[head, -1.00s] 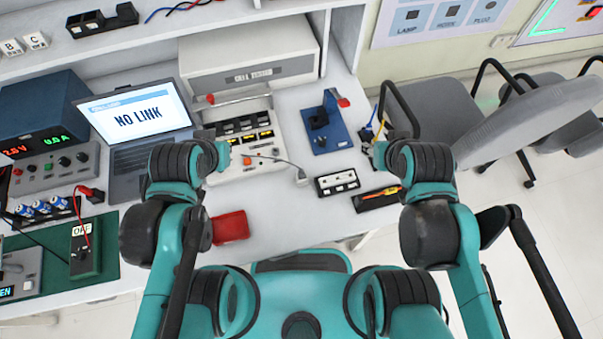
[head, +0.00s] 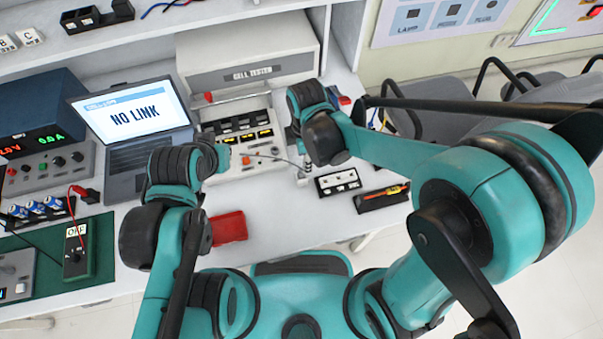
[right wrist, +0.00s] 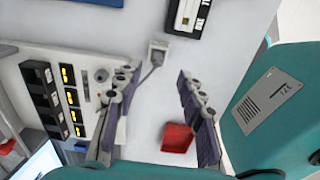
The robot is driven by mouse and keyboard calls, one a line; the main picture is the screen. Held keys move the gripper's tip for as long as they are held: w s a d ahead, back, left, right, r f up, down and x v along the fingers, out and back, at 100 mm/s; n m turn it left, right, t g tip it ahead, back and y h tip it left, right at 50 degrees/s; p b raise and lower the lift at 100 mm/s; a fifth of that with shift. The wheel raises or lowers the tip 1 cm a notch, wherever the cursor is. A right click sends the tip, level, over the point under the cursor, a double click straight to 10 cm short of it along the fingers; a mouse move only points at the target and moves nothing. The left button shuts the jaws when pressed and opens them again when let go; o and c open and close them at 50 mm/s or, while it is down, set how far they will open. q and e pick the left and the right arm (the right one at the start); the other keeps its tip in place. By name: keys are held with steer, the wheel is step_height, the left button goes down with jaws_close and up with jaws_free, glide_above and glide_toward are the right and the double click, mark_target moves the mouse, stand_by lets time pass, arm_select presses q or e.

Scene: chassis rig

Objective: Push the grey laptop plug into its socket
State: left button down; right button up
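The grey plug (head: 302,177) lies on the white bench in front of the tester, and a grey cable runs from it to the tester's panel (head: 245,172). In the right wrist view the plug (right wrist: 158,47) lies beyond the fingertips, touching neither finger. My right gripper (right wrist: 157,76) is open and empty above the bench; in the head view its fingers are hidden by my arm. The laptop (head: 135,125) stands open on the left and reads NO LINK. I cannot make out the socket. My left arm ends beside the tester; its fingers cannot be made out.
A red tray (head: 229,227) lies at the front of the bench. A white-topped block (head: 338,182) and a black tray with an orange-handled tool (head: 382,197) lie right of the plug. A blue stand (right wrist: 95,3) is partly seen. Bare bench lies around the plug.

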mark_target(302, 175)
steer(key=shift+a+f, duration=0.15)
steer(key=shift+f, duration=0.35)
steer(key=shift+f+b, duration=0.6)
steer(key=shift+f, duration=0.35)
steer(key=f+b, duration=0.2)
steer(key=f, duration=0.1)
steer(key=f+b, duration=0.1)
steer(key=f, duration=0.1)
steer(key=shift+w+a+f, duration=0.15)
steer(key=shift+a+f, duration=0.1)
steer(key=shift+r, duration=0.1)
jaws_close()
